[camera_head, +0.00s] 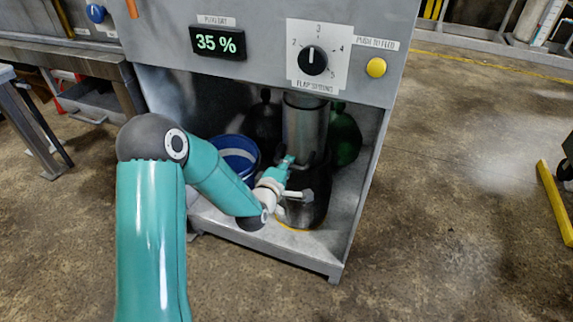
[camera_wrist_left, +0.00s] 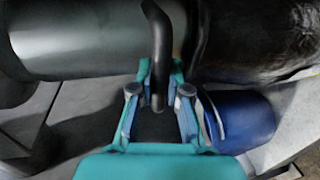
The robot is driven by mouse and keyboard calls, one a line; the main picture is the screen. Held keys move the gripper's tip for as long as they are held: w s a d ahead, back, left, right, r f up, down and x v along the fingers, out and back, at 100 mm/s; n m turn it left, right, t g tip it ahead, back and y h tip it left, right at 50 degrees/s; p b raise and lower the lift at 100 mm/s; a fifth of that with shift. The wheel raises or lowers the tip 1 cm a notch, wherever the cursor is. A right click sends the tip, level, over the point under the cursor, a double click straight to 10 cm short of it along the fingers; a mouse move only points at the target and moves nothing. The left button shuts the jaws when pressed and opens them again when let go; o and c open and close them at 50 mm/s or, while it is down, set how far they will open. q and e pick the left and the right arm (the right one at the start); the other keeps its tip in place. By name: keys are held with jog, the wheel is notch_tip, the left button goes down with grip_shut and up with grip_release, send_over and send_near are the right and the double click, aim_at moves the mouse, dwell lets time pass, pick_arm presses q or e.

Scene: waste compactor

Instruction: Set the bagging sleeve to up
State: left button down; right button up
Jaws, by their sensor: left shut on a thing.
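The bagging sleeve (camera_head: 305,125) is a grey metal cylinder hanging upright inside the cabinet, below the dial. It also fills the upper left of the left wrist view (camera_wrist_left: 75,40). A black curved handle (camera_wrist_left: 157,35) stands out from it. My left gripper (camera_head: 288,163) is at the sleeve's lower end. In the left wrist view its fingers (camera_wrist_left: 160,85) are shut on the handle, one on each side. A black bag (camera_head: 308,212) hangs under the sleeve and shows at the upper right of the left wrist view (camera_wrist_left: 250,35). My right gripper is not in view.
A blue bucket (camera_head: 236,150) stands left of the sleeve. A dark bottle (camera_head: 264,122) and a green one (camera_head: 345,138) stand behind. The cabinet's right side wall (camera_head: 366,190) is close by. The panel above carries a 35 % display (camera_head: 218,43), a dial (camera_head: 313,60) and a yellow button (camera_head: 376,67).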

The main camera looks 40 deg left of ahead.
pick_arm(q)
notch_tip(320, 180, up, 15)
jog(key=p, duration=0.6)
jog(key=shift+r, duration=0.15)
jog(key=shift+a, duration=0.1)
jog(key=c, duration=1.3)
grip_release()
jog(key=shift+o, duration=0.8)
jog(key=shift+f, duration=0.2)
jog(key=v, duration=0.7)
jog(key=shift+s, duration=0.25)
